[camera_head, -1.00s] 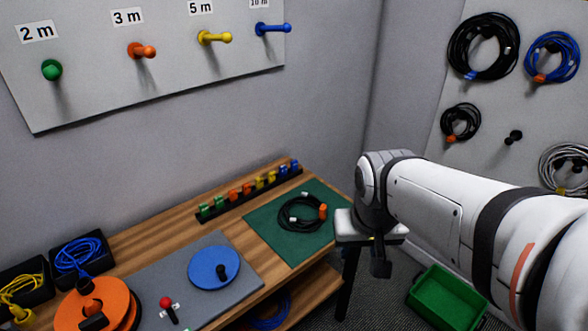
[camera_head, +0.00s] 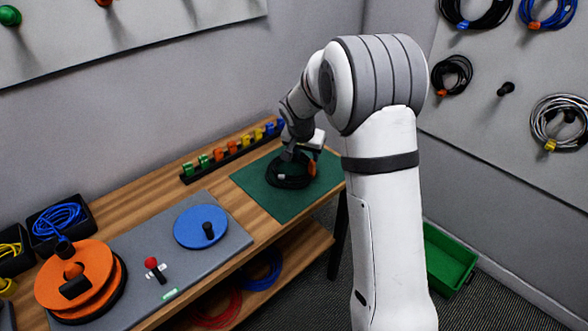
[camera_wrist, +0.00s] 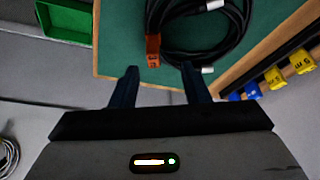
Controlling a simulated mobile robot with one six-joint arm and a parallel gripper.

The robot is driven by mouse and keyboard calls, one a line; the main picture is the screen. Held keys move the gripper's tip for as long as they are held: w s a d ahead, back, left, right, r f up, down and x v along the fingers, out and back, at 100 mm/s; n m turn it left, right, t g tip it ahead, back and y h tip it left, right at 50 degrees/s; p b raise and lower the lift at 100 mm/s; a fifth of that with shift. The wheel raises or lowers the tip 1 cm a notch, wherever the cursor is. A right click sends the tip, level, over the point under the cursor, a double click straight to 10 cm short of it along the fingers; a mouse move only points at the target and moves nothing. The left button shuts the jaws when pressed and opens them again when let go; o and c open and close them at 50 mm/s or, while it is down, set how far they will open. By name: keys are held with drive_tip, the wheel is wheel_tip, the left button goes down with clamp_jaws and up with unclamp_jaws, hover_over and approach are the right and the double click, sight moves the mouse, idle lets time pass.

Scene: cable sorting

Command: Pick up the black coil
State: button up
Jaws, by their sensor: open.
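A black coil (camera_head: 287,180) lies on the green mat (camera_head: 257,196) at the right end of the wooden bench. In the wrist view the black coil (camera_wrist: 232,42) is at the top, partly cut off, with an orange tag (camera_wrist: 153,50) and pale cable ends. My gripper (camera_wrist: 160,70) is open and empty, its two dark fingers apart and pointing toward the coil's near edge. In the head view my arm reaches over the bench, and my gripper (camera_head: 296,153) partly hides the coil. I cannot tell whether the fingers touch the coil.
A rack of coloured clips (camera_head: 232,152) stands behind the mat. A blue disc (camera_head: 200,227) and an orange reel (camera_head: 80,280) are to the left. A green bin (camera_head: 448,258) is on the floor at right. Other coils, including black ones (camera_head: 455,75), hang on the right wall.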

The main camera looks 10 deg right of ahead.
sight(312, 161)
drive_tip(key=x, duration=0.3)
drive_tip(key=d+x, duration=0.1)
drive_tip(key=x, duration=0.2)
drive_tip(key=shift+w+d+f+p, duration=0.1)
drive_tip(key=shift+w+f+p, duration=0.15)
drive_tip(key=shift+p, duration=0.1)
drive_tip(key=shift+c, duration=0.4)
clamp_jaws()
drive_tip(key=shift+r, duration=0.1)
